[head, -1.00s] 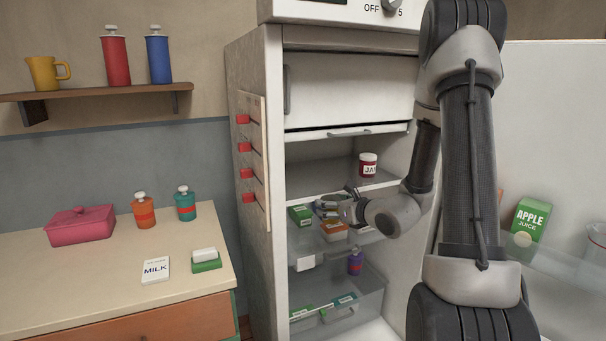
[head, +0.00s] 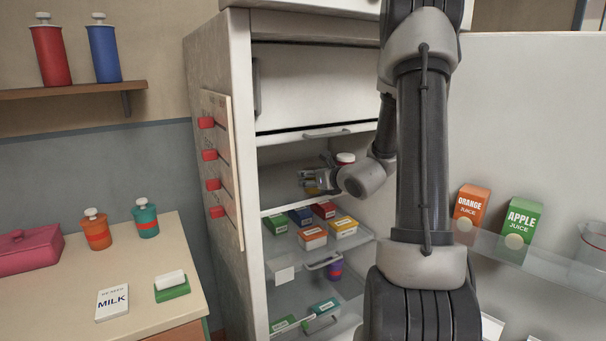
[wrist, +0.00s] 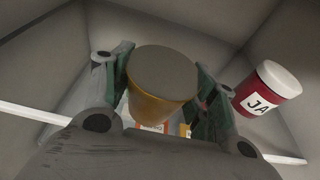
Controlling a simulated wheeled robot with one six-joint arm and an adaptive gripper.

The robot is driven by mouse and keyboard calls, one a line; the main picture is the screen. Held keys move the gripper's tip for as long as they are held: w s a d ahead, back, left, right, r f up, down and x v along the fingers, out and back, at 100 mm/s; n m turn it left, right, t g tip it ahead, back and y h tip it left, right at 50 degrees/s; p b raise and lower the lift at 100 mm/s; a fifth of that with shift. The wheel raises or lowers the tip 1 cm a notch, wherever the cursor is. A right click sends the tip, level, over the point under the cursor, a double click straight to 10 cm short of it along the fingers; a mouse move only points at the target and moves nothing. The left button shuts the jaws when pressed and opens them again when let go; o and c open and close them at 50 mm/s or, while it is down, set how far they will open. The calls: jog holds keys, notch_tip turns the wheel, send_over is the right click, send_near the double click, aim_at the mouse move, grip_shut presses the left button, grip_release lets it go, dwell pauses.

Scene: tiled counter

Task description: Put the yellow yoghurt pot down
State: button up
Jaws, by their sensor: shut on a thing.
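The yellow yoghurt pot (wrist: 160,88) is between the two fingers of my gripper (wrist: 160,95) in the wrist view. It has a grey-brown top and tapers away from it. My gripper is shut on the pot. In the head view, my gripper (head: 313,182) is inside the open fridge, at the upper shelf beneath the freezer door. Only a small bit of the pot shows there between the fingers.
A red jam jar (wrist: 268,88) with a white lid stands right of my gripper; its lid (head: 345,158) shows in the head view. Several coloured boxes (head: 312,237) sit below. The freezer door (head: 315,88) is shut above. Juice cartons (head: 471,205) stand on the door rack at right.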

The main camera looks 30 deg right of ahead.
jog(key=w, duration=0.6)
jog(key=shift+a+f, duration=0.15)
jog(key=shift+s+f, duration=0.1)
jog(key=shift+f, duration=0.05)
jog(key=shift+f, duration=0.1)
jog(key=o, duration=1.2)
jog(key=shift+f, duration=0.1)
